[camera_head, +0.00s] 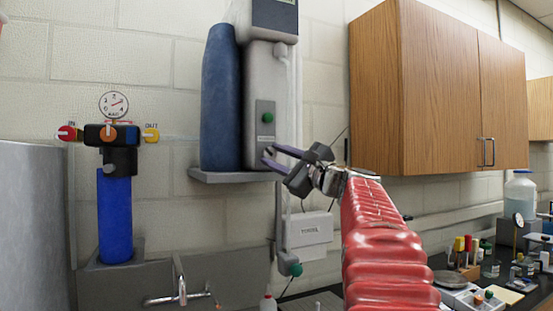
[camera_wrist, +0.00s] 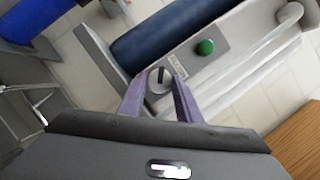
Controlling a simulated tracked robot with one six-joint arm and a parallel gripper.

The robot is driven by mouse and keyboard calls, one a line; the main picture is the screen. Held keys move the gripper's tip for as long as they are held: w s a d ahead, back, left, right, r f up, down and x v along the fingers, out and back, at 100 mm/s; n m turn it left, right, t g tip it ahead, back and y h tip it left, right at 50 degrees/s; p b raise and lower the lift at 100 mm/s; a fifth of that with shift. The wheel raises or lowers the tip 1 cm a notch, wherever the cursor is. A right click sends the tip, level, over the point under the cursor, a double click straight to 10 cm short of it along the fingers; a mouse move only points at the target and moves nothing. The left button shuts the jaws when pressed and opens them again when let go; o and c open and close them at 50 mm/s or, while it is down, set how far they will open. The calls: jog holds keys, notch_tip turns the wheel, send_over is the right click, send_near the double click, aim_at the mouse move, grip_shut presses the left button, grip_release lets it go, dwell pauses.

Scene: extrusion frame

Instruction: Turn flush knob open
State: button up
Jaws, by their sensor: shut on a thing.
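The flush knob (camera_wrist: 159,82) is a small round grey knob with a dark slot. It sits on the grey panel of the wall unit (camera_head: 257,90), below a green button (camera_head: 267,117), which also shows in the wrist view (camera_wrist: 205,47). My gripper (camera_head: 268,156) is at the lower part of this panel. In the wrist view its two purple fingers (camera_wrist: 160,77) are on either side of the knob, shut on it. The slot runs roughly up and down in that view. In the head view the fingers mostly hide the knob.
A blue cylinder (camera_head: 219,105) stands left of the unit on a grey shelf (camera_head: 234,177). A wooden cabinet (camera_head: 433,90) hangs close to the right of my arm. A blue filter (camera_head: 115,215) with a gauge is at the left. A faucet (camera_head: 181,290) is below.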

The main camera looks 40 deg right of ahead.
jog(key=n, duration=0.2)
jog(key=n+g+y, duration=0.1)
jog(key=n, duration=0.2)
jog(key=shift+g+y, duration=0.3)
jog(key=shift+n+g, duration=0.7)
jog(key=shift+n, duration=1.5)
jog(key=o, duration=1)
jog(key=shift+r, duration=0.1)
jog(key=shift+s+d+r, duration=0.1)
jog(key=shift+s, duration=0.4)
jog(key=s, duration=0.4)
jog(key=s+d, duration=0.1)
jog(key=s, duration=0.7)
jog(key=shift+s+d, duration=0.2)
jog(key=shift+s, duration=0.2)
